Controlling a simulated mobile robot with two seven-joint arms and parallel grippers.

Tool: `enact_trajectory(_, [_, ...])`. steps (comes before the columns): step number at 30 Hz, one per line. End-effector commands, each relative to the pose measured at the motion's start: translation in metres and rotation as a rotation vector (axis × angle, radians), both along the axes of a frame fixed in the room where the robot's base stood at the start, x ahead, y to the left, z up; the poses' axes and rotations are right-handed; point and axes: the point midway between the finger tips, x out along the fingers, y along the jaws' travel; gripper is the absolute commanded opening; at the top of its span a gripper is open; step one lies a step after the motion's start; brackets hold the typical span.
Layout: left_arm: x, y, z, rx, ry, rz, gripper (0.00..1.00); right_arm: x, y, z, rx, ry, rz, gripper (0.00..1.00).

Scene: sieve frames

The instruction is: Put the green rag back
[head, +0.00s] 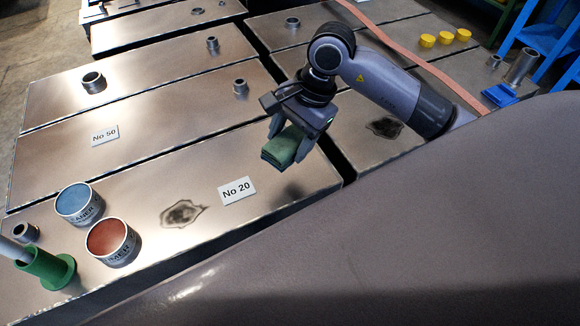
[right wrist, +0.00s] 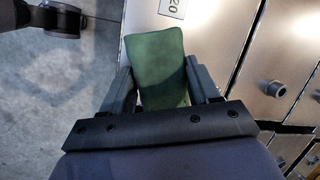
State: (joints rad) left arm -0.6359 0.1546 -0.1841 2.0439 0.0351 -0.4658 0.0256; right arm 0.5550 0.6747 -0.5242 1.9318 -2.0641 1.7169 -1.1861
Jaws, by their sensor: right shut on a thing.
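The green rag (head: 281,148) is a folded dark green block. My right gripper (head: 288,140) is shut on it and holds it over the metal tops, up and right of the "No 20" label (head: 237,190). In the right wrist view the rag (right wrist: 158,70) sits between the two fingers of the gripper (right wrist: 160,88). I cannot tell its exact height above the surface. My left gripper is not in view.
A blue-topped tin (head: 78,203) and a red-topped tin (head: 111,240) stand at the left, near a green flanged holder (head: 50,268). Dark stains (head: 183,213) mark the metal. Short pipe stubs (head: 93,82) rise from the tops. Yellow caps (head: 427,40) lie at upper right.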

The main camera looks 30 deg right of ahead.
Motion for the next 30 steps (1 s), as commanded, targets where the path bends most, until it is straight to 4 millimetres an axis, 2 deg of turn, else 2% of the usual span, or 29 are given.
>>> enact_trajectory(1, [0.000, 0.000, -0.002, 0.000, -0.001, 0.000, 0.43, -0.001, 0.000, -0.015, 0.001, 0.006, -0.001, 0.32])
enact_trajectory(4, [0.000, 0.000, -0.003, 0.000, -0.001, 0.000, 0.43, -0.001, 0.000, -0.033, 0.001, 0.004, -0.001, 0.32])
enact_trajectory(13, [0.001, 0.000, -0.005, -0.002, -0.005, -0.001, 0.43, 0.000, 0.000, -0.056, 0.000, 0.000, -0.001, 0.32])
enact_trajectory(19, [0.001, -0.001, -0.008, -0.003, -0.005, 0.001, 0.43, 0.000, 0.000, -0.087, 0.001, 0.002, -0.001, 0.32])
enact_trajectory(30, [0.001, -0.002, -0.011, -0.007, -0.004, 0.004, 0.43, 0.000, 0.000, -0.092, -0.002, -0.002, 0.001, 0.32])
